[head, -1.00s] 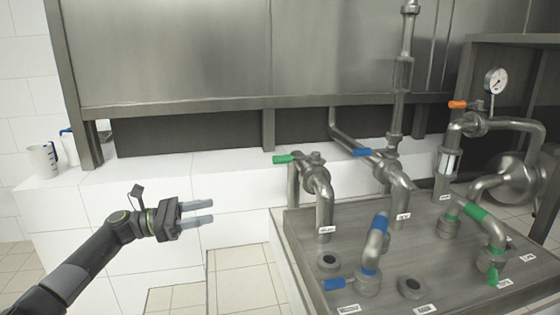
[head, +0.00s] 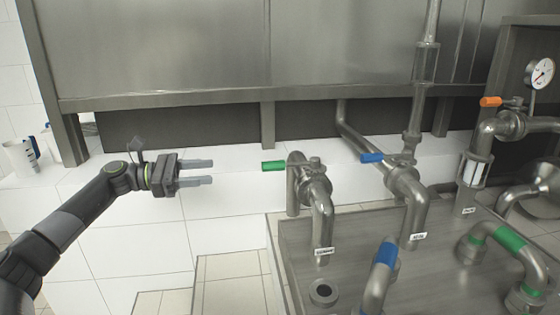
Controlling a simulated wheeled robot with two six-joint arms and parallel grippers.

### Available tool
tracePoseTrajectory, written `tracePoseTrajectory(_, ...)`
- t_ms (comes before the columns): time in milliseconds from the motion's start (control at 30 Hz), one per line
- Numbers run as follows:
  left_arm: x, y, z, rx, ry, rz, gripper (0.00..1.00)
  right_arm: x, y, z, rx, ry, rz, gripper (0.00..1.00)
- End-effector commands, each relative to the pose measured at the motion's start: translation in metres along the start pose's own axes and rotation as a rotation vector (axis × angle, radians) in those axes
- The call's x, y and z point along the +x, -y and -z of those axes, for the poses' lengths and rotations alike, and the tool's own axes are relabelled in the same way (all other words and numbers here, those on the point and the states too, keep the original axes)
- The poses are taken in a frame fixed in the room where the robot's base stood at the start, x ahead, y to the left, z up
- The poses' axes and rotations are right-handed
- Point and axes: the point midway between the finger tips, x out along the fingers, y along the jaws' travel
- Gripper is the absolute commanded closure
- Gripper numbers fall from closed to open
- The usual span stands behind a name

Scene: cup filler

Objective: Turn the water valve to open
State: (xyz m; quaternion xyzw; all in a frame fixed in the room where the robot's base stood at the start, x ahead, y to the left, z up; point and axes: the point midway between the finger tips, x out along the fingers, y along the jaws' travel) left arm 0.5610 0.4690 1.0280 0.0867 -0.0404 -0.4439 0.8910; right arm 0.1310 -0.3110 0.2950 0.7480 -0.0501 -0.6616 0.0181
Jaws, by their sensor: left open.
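My left gripper (head: 211,172) is open and empty, its two fingers pointing right. In the picture it is left of the green valve handle (head: 273,166), with a gap between them. The green handle lies level, pointing left from its metal pipe (head: 318,195). A blue valve handle (head: 372,157) points left from the pipe behind it (head: 406,185). An orange handle (head: 490,101) sits on the pipe at the right. The small pipe labels (head: 324,251) are too small to read, so I cannot tell which valve is water. My right gripper is not in view.
A metal bench (head: 345,285) carries the pipes, a blue-banded bent pipe (head: 385,262) and a green-banded one (head: 510,240). A steel tank (head: 160,45) hangs above a white tiled ledge (head: 235,195). A pressure gauge (head: 540,73) is at right, a white jug (head: 20,157) at left.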

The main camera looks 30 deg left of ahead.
Motion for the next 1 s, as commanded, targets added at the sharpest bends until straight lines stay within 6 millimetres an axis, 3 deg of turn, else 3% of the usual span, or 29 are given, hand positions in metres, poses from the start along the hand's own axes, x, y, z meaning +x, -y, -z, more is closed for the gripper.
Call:
tracePoseTrajectory(167, 0.023, 0.000, -0.002, 0.001, 0.006, 0.003, 0.54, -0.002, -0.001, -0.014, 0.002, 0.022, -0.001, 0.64)
tracePoseTrajectory(400, 0.073, 0.000, -0.003, 0.001, 0.008, 0.002, 0.54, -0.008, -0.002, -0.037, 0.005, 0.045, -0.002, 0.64)
tracePoseTrajectory(533, 0.101, 0.000, -0.003, 0.000, 0.009, 0.003, 0.54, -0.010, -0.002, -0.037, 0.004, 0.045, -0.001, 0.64)
tracePoseTrajectory(733, 0.140, 0.000, -0.003, -0.001, 0.007, 0.002, 0.54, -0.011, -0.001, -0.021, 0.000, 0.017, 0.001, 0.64)
tracePoseTrajectory(1000, 0.168, 0.000, -0.001, -0.001, 0.003, 0.000, 0.54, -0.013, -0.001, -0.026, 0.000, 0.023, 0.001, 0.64)
